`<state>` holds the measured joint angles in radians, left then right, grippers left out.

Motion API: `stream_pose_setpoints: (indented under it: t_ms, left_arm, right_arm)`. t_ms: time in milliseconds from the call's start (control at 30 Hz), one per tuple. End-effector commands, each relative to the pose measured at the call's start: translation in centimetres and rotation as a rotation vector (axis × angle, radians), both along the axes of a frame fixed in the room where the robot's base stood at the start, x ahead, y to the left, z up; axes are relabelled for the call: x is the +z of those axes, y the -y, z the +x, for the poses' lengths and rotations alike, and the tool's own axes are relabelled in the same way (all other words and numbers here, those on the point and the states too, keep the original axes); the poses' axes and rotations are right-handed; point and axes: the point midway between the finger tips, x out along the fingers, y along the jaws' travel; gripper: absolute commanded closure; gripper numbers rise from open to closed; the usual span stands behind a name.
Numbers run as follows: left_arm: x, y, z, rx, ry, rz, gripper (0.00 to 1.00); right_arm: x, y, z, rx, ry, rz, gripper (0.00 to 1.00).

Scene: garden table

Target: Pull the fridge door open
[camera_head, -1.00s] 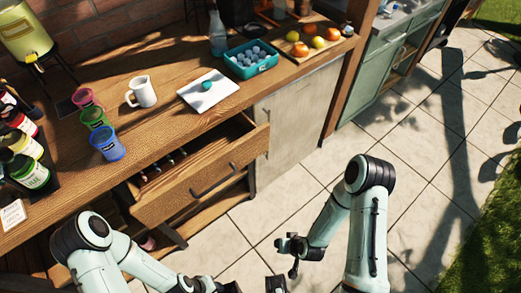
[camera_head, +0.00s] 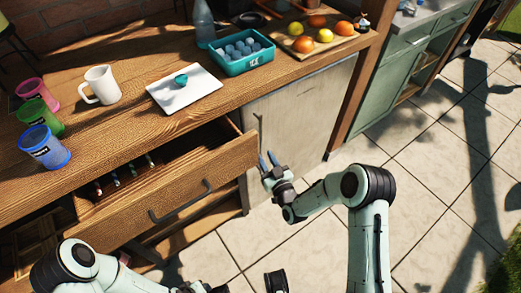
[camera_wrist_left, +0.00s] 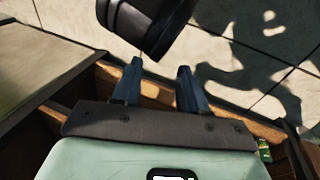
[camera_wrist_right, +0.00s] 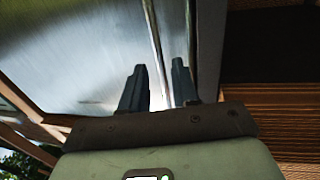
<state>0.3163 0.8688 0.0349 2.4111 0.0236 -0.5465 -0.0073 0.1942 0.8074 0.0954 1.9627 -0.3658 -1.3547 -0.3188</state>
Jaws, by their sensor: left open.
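The fridge door (camera_head: 300,115) is a pale grey panel under the wooden counter, right of the open drawer, and looks closed. Its thin upright handle (camera_head: 259,130) is near the door's left edge; it also shows as a bright bar (camera_wrist_right: 155,40) in the right wrist view. My right gripper (camera_head: 267,160) is open in front of the door near the handle. In the right wrist view (camera_wrist_right: 158,70) the bar lies between the fingers in the picture; I cannot tell whether it is between them in depth. My left gripper (camera_wrist_left: 158,75) is open and empty, low by the drawer.
A wooden drawer (camera_head: 170,190) stands pulled out left of the fridge, with a dark handle. On the counter are cups (camera_head: 45,148), a white mug (camera_head: 100,86), a teal carton (camera_head: 240,55) and a fruit board (camera_head: 322,48). The paved floor (camera_head: 440,160) at right is free.

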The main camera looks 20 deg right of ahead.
Motion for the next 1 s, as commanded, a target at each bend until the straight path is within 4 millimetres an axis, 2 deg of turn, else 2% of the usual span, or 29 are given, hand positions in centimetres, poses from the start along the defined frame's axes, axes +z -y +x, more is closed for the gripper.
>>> stream_pose_setpoints:
  t_ms: [100,300,667,700,800,1000]
  left_arm:
    - [-0.6,-0.3,0.6,0.007,0.016,0.008,0.57]
    - [-1.0,-0.7,1.4,0.014,0.035,0.018,0.57]
    - [-1.0,-0.8,1.5,0.016,0.040,0.020,0.57]
    - [-1.1,-0.8,1.5,0.016,0.040,0.020,0.57]
    - [-1.1,-0.7,1.5,0.016,0.040,0.020,0.57]
    - [-1.1,-0.7,1.5,0.016,0.039,0.019,0.57]
  right_arm:
    - [-0.2,-0.4,2.3,0.000,0.002,0.001,0.70]
    - [-0.1,-0.7,4.6,0.000,-0.001,0.001,0.70]
    - [-0.1,-0.8,5.2,0.000,-0.002,0.001,0.70]
    - [-0.1,-0.8,5.2,0.000,-0.002,0.001,0.73]
    - [-0.1,-0.8,5.2,0.000,-0.002,0.001,1.00]
    - [-0.1,-0.8,5.2,0.001,-0.003,0.001,1.00]
